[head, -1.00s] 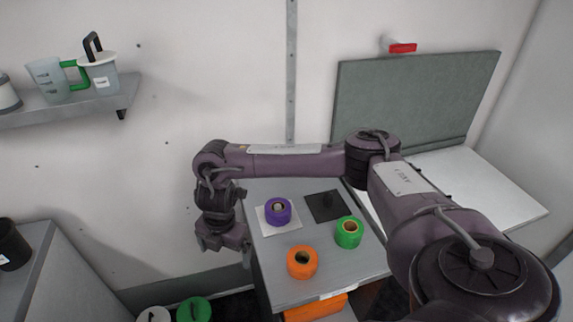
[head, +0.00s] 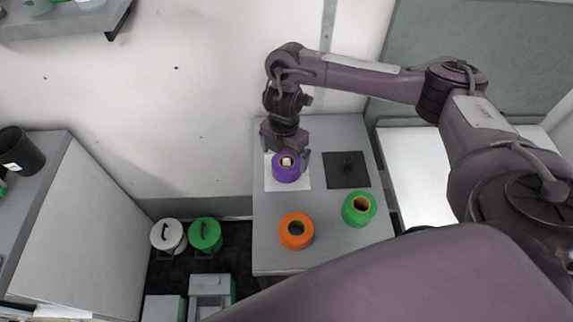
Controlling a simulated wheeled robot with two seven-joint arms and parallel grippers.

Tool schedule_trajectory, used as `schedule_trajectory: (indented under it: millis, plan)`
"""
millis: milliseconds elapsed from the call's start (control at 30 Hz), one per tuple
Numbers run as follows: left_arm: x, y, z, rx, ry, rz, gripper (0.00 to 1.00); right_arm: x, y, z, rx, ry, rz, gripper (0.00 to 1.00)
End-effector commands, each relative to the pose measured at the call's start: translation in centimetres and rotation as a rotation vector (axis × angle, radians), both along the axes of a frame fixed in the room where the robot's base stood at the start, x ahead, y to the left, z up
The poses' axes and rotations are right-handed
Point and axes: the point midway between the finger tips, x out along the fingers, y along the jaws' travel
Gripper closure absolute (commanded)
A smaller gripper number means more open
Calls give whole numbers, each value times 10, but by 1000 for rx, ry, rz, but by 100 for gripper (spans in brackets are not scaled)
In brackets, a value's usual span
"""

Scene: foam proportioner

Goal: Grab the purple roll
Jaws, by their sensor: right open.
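The purple roll (head: 287,172) stands upright on a white square (head: 301,183) on the grey table, with a pale core in its top. My right gripper (head: 287,153) is open at the roll's far side, just over the white square. Its fingers show to the left and right of the roll's back part. I cannot tell whether they touch it. My left gripper is not in view.
An orange roll (head: 296,231) and a green roll (head: 359,209) stand nearer on the table (head: 269,254). A dark square (head: 347,180) with a small black object lies right of the purple roll. White and green lidded containers (head: 205,236) are on the floor at left.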

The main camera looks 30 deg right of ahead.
Motion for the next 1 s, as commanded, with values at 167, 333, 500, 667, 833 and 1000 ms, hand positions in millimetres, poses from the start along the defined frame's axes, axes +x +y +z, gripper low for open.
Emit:
schedule_trajectory:
  millis: [167,333,500,667,833,1000]
  plan:
    - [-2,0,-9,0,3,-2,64,-3,-3,-30,1,6,-2,2]
    - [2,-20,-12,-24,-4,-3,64,-1,-4,-41,-1,2,-1,2]
    - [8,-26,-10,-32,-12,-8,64,-1,-4,-41,0,1,0,2]
    - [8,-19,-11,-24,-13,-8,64,-1,-4,-41,0,1,-1,15]
    - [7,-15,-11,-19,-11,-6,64,-1,-4,-41,-1,0,-1,37]
    - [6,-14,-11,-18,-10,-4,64,-1,-4,-40,-1,0,-1,53]
